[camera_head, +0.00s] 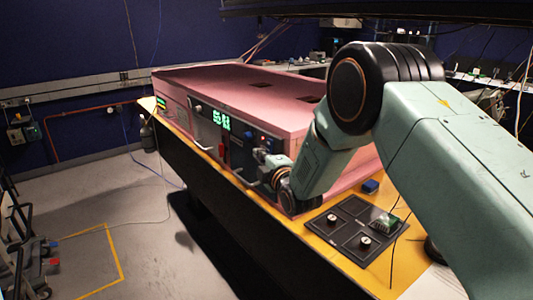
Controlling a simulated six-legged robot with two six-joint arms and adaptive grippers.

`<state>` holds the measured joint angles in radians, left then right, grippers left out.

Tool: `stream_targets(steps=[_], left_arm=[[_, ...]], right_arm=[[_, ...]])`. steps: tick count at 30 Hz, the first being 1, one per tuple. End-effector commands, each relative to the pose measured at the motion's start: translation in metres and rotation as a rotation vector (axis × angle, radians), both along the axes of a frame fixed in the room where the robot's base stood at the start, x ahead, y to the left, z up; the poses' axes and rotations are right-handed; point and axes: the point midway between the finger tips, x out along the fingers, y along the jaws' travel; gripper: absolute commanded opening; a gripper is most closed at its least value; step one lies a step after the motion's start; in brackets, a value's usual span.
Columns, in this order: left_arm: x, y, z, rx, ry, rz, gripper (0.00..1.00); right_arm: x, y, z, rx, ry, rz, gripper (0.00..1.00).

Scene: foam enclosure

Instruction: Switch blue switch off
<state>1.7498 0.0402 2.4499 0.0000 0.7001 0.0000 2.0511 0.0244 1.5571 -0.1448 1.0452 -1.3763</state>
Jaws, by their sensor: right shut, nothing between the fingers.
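My right arm reaches in from the right and bends down to the front face of the pink foam enclosure (240,88). My right gripper (266,162) is small in view at the right part of the dark front panel (237,155); it is shut and empty. It is close to the panel, but I cannot tell whether it touches it. Small controls show on the panel around the gripper. I cannot make out the blue switch or its position for certain; the gripper and wrist hide part of that area. My left gripper is not in view.
A green display (221,121) and a red part (222,152) are on the enclosure's front. A black plate with knobs (350,228) and a small blue block (370,186) are on the yellow tabletop (318,246). Open grey floor (110,205) lies at left.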

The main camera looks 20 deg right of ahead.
Motion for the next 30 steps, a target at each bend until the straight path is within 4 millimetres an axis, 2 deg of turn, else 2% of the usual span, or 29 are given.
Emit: stream_targets(steps=[1,6,19,25,30], left_arm=[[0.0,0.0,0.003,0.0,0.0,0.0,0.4],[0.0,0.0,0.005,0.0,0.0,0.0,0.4],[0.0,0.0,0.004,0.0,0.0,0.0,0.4],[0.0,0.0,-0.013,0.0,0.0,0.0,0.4],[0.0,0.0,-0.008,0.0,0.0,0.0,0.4]], right_arm=[[0.002,-0.007,0.001,0.0,-0.002,-0.002,0.0],[0.007,-0.019,-0.001,-0.001,-0.001,0.001,0.0],[0.008,-0.021,-0.003,-0.005,-0.003,0.002,0.0],[0.01,-0.029,-0.009,-0.088,-0.033,0.001,0.0],[0.01,-0.029,-0.006,-0.087,-0.032,-0.002,0.0]])
